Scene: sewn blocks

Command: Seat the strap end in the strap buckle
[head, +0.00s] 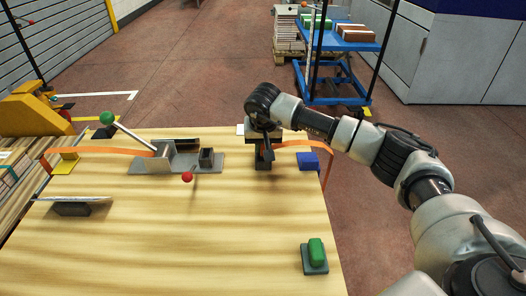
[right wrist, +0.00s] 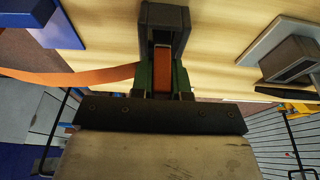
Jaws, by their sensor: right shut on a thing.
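The right orange strap (head: 303,143) runs from the table's right edge to my right gripper (head: 266,152). In the right wrist view, that gripper (right wrist: 162,82) is shut on the orange strap end (right wrist: 162,68), its greenish fingers on either side. My left gripper is not in view.
A grey fixture (head: 172,159) with a green-knobbed lever (head: 106,118) stands left, beside a second orange strap (head: 95,150). A red ball (head: 187,177), a blue block (head: 308,160) and a green block (head: 316,250) are around. The table's front middle is clear.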

